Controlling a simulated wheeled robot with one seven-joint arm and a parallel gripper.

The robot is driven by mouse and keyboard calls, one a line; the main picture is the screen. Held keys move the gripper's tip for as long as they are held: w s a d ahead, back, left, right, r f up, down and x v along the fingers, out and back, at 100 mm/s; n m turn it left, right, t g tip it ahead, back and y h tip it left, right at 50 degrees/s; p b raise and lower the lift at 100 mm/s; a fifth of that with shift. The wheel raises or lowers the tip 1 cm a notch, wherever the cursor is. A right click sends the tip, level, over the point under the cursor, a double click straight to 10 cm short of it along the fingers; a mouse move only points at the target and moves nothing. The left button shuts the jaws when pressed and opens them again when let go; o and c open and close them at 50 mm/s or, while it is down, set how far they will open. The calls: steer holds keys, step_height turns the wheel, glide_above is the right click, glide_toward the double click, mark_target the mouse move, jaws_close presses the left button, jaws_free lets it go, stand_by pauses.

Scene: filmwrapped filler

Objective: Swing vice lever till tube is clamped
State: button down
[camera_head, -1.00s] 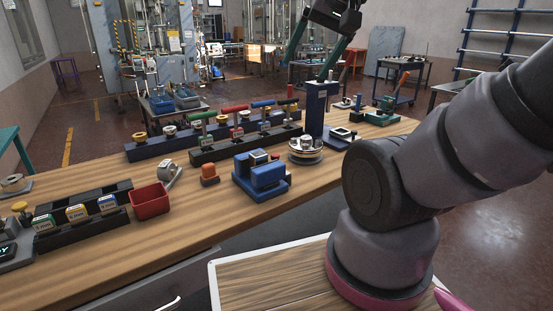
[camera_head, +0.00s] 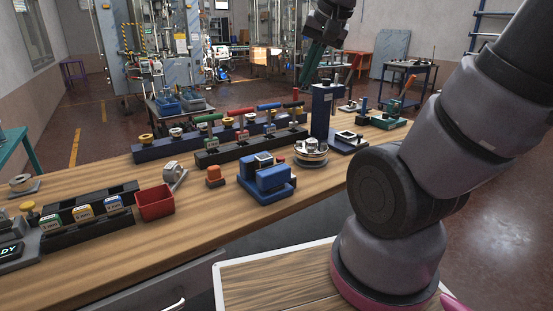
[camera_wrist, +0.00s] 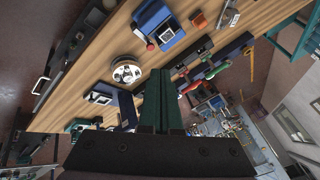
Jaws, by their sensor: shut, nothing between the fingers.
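The blue vice (camera_head: 270,181) stands on the bench near its front edge, with a pale square top piece and a small red knob (camera_head: 280,159) at its back right. The vice (camera_wrist: 172,34) and red knob (camera_wrist: 151,47) also show in the wrist view. I cannot make out a tube in its jaws or the lever's full shape. My gripper (camera_head: 301,82), with teal fingers, is shut and empty, high above the back of the bench and apart from the vice. Its fingers (camera_wrist: 160,74) show together in the wrist view.
A tall blue post (camera_head: 322,112) and a round silver dish (camera_head: 311,152) stand right of the vice. Racks with coloured handles (camera_head: 250,144) stand behind it. An orange block (camera_head: 214,177) and red bin (camera_head: 155,202) are left. Bare wood lies in front.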

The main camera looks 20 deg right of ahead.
steer(key=w+a+f+m+g+h, duration=0.1)
steer(key=w+f, duration=0.4)
steer(key=f, duration=0.1)
steer(key=w+a+f+m+g+h, duration=0.1)
steer(key=w+a+f, duration=0.1)
steer(key=w+f, duration=0.4)
steer(key=w+a+f+m+g+h, duration=0.1)
steer(key=w+f+h, duration=0.1)
steer(key=w+f, duration=0.3)
steer(key=shift+w+a+f, duration=0.1)
steer(key=shift+w+f, duration=0.05)
steer(key=shift+f, duration=0.65)
steer(key=shift+w+a+f, duration=0.1)
steer(key=shift+w+f, duration=0.05)
steer(key=shift+f, duration=0.65)
steer(key=x, duration=1)
steer(key=shift+d, duration=0.1)
steer(key=shift+w+m, duration=0.15)
steer(key=shift+m, duration=0.15)
